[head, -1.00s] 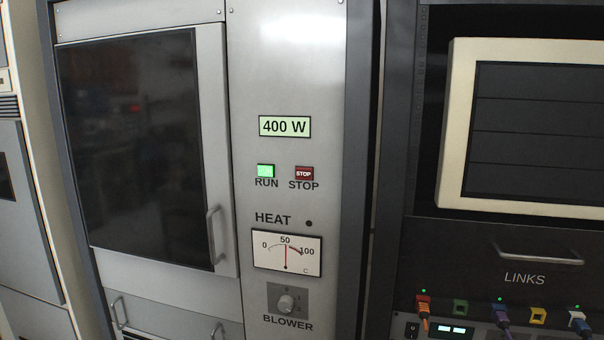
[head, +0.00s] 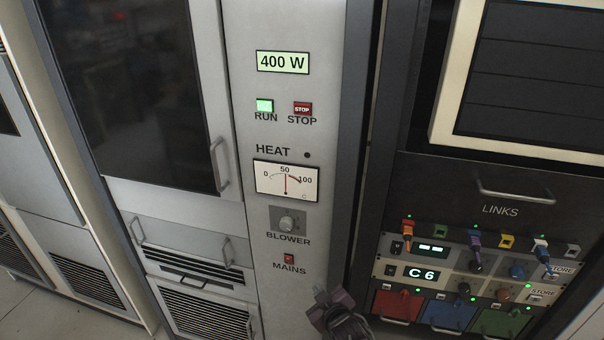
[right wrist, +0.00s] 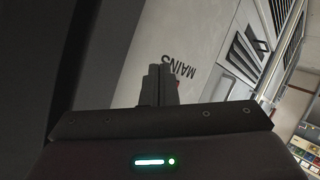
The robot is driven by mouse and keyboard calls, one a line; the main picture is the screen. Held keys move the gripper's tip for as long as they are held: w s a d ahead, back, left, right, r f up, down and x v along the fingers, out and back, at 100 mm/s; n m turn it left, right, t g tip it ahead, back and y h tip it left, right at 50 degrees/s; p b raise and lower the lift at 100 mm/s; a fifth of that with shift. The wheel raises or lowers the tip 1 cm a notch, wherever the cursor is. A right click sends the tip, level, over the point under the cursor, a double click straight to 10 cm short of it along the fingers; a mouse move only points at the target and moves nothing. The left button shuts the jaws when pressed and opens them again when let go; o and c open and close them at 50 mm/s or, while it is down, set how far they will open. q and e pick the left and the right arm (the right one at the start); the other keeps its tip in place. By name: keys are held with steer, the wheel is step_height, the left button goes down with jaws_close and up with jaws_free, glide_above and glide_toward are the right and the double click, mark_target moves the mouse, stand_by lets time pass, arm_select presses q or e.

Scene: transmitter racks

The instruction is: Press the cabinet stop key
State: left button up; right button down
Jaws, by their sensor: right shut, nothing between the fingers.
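The red STOP key (head: 302,109) is on the light grey cabinet panel (head: 335,200), right of the green lit RUN key (head: 265,106). A display above them (head: 283,62) reads 400 W. My right gripper (head: 322,296) is at the bottom of the head view, well below the STOP key and right of the MAINS switch (head: 289,259). Its fingers are shut and empty. In the right wrist view the shut fingers (right wrist: 158,75) show in front of the panel near the upside-down MAINS label. My left gripper is not in view.
A door handle (head: 218,165) sticks out on the left. The LINKS rack (head: 480,205) with plugged cables stands on the right.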

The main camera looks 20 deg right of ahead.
mark_target(302, 109)
steer(key=w+a+r+n+t+y+p, duration=0.1)
steer(key=w+a+r+t+p, duration=0.1)
steer(key=r, duration=1.1)
steer(key=w+a+r+t+p, duration=0.1)
steer(key=a+r+t, duration=0.1)
steer(key=r, duration=1)
steer(key=s+a+r+t+y+p, duration=0.1)
steer(key=s+a+r+t, duration=0.1)
steer(key=r, duration=0.9)
steer(key=s+a+r+n+t+y+p, duration=0.1)
steer(key=s+a+r+t+p, duration=0.1)
steer(key=r, duration=0.9)
steer(key=shift+s+y, duration=0.3)
steer(key=shift+s, duration=0.2)
steer(key=shift+a, duration=0.1)
steer(key=shift+w+d+p, duration=0.2)
steer(key=shift+w+d, duration=0.65)
steer(key=shift+w, duration=0.35)
steer(key=shift+w+d+p, duration=0.15)
steer(key=shift+w+d, duration=0.65)
steer(key=shift+w, duration=0.45)
steer(key=shift+w+d+p, duration=0.2)
steer(key=shift+w+d, duration=0.65)
steer(key=shift+w, duration=0.35)
steer(key=shift+w, duration=0.1)
steer(key=shift+w+d, duration=0.2)
steer(key=shift+w, duration=0.05)
